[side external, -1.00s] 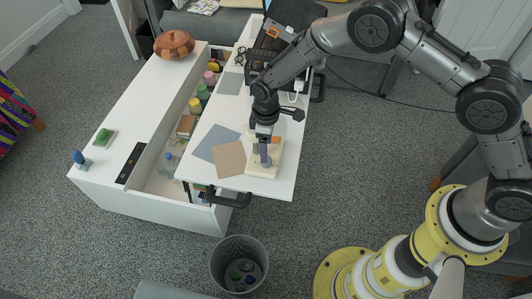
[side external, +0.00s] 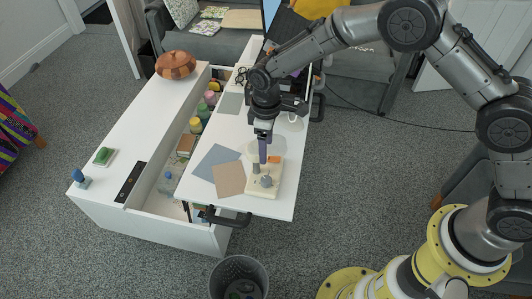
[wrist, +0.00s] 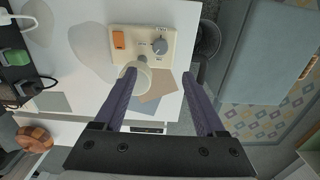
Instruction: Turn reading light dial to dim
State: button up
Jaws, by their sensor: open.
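The cream control board (side external: 253,190) lies near the front end of the white desk, with a grey dial (side external: 266,182) and an orange switch (side external: 275,159). In the wrist view the dial (wrist: 159,47) has small markings around it, too small to read; the orange switch (wrist: 118,40) is to its left. A cream, bulb-shaped part (wrist: 139,74) stands at the board's edge, beside the left finger. My gripper (wrist: 160,74) is open, with its purple fingers apart and the dial beyond their tips. In the side view my gripper (side external: 263,158) is above the board's back part, apart from the dial.
Blue (side external: 218,160) and tan (side external: 228,180) sheets lie left of the board. A black handle (side external: 224,217) sits at the front edge. A mesh bin (side external: 238,275) stands on the floor.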

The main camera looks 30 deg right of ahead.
aim_at(266, 179)
notch_tip(266, 179, down, 14)
jog(key=m, duration=0.9)
jog(key=shift+w+f+m, duration=0.1)
jog(key=shift+f+m, duration=0.15)
jog(key=shift+m, duration=0.15)
grip_shut()
